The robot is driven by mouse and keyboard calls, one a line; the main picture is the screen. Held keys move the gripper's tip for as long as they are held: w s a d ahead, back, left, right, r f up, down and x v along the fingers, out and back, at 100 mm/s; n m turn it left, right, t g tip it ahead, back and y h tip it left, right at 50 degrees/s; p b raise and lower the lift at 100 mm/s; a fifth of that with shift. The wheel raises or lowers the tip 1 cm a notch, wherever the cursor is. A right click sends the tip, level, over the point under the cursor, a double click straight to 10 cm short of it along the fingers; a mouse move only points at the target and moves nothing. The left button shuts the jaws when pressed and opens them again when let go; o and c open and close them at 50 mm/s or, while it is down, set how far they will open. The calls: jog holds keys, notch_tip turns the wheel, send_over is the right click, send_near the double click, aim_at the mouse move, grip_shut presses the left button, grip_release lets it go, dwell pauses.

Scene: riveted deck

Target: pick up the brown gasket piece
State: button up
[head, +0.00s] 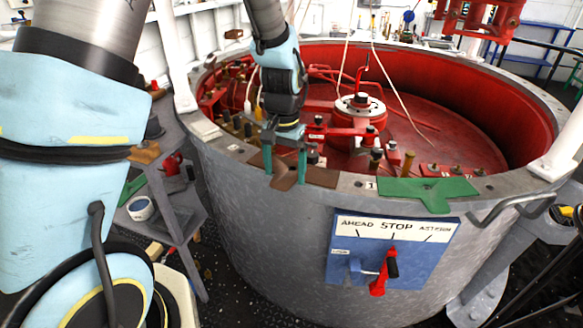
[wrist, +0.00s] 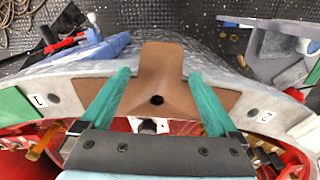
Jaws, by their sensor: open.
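The brown gasket piece (head: 320,177) lies on the grey rim of the big round drum in the head view. It is flat, with a tab extending over the outer edge. In the wrist view the brown gasket piece (wrist: 160,60) shows its tab and a dark round hole in the middle. My gripper (head: 285,171) is over the gasket, pointing down, with its teal fingers apart. In the wrist view my gripper (wrist: 158,74) has one finger on each side of the tab and hole. I cannot tell whether the fingertips touch the gasket.
A green gasket piece (head: 428,191) lies farther right on the grey drum rim (head: 345,187). A blue AHEAD STOP ASTERN panel (head: 390,253) with a red lever hangs on the drum's front. Red machinery (head: 358,112) fills the drum. A grey shelf stand (head: 175,195) is at left.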

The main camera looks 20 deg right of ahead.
jog(key=shift+f, duration=0.15)
dwell(0.3)
jog(key=c, duration=1.5)
